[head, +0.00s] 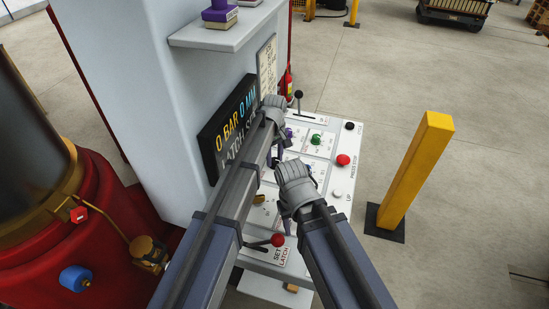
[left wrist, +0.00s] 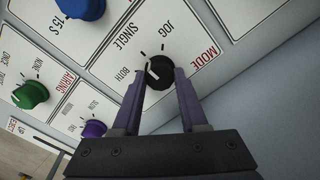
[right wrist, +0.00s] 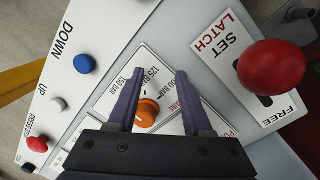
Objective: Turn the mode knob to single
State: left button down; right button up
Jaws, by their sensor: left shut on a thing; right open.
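The mode knob (left wrist: 160,75) is black with a white pointer line, on a white panel labelled JOG, SINGLE and BOTH. My left gripper (left wrist: 161,82) is shut on it, one purple finger on each side. The pointer line lies on the knob's left side, toward the SINGLE and BOTH labels; I cannot tell exactly which mark it meets. In the head view my left gripper (head: 279,140) is over the panel's far part and hides the knob. My right gripper (right wrist: 160,76) is open above the panel, with an orange knob (right wrist: 147,112) showing between its fingers, apparently not gripped.
A red-balled set/latch lever (right wrist: 270,78) stands beside my right gripper. Blue (right wrist: 85,64), white and red buttons line the panel edge. Green (left wrist: 30,95) and blue knobs sit near the mode knob. A yellow post (head: 417,170) stands right of the panel, with open floor around it.

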aim_at(275, 160)
pick_arm(q)
jog(key=shift+c, duration=2.2)
grip_release()
jog(key=shift+r, duration=0.15)
pick_arm(e)
jog(key=shift+r, duration=0.15)
pick_arm(q)
notch_tip(275, 160, up, 8)
jog(key=p, duration=0.8)
jog(key=shift+f, duration=0.2)
pick_arm(e)
notch_tip(275, 160, up, 8)
jog(key=shift+f, duration=0.25)
pick_arm(q)
jog(key=shift+f, duration=0.1)
